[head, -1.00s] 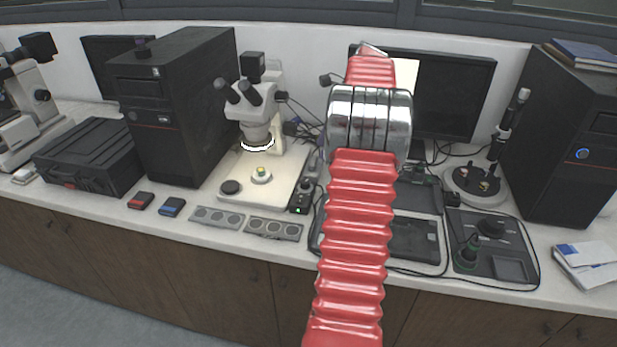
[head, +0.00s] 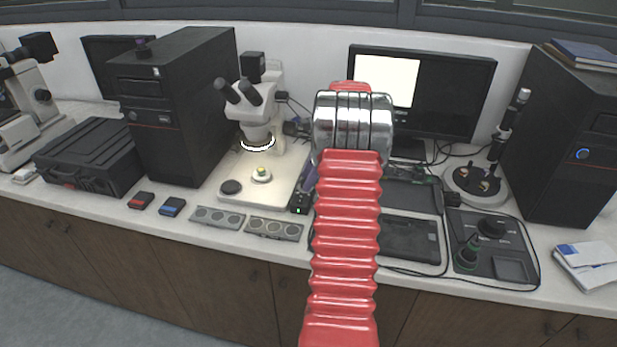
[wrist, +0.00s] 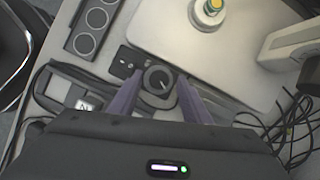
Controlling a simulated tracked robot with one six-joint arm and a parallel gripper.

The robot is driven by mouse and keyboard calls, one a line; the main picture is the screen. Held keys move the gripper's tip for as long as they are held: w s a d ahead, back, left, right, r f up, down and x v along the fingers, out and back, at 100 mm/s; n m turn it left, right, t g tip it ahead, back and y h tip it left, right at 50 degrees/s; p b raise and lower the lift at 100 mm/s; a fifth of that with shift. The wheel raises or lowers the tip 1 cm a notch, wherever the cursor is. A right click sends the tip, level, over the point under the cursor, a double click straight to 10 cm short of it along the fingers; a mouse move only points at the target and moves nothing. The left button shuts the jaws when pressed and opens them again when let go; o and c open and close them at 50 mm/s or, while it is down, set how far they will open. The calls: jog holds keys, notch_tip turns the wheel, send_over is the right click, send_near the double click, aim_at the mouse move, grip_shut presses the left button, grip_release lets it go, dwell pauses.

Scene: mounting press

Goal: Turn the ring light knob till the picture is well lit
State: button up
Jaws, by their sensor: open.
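The ring light knob (wrist: 157,84) is a dark round dial with a pale mark, on a small black control box (head: 299,204) with a green light. In the wrist view my gripper (wrist: 159,75) is open, its two purple fingers on either side of the knob; I cannot tell whether they touch it. In the head view a purple finger (head: 309,181) shows by the box and the knob is hidden. The ring light (head: 258,144) under the microscope (head: 254,108) glows white. The monitor (head: 446,95) shows a bright, nearly white picture (head: 387,80).
A yellow-green sample on a pale holder (head: 261,175) stands on the microscope's white base (head: 271,193). Grey trays with round wells (head: 273,229) lie in front. Cables run behind the box. A black keyboard-like unit (head: 409,238) lies to the right.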

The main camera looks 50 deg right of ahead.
jog(key=shift+w+a+f, duration=0.1)
jog(key=shift+w+f, duration=0.05)
jog(key=shift+f, duration=0.15)
jog(key=shift+c, duration=0.2)
jog(key=c, duration=0.9)
jog(key=shift+d, duration=0.25)
jog(key=shift+c, duration=0.5)
jog(key=shift+a+r, duration=0.1)
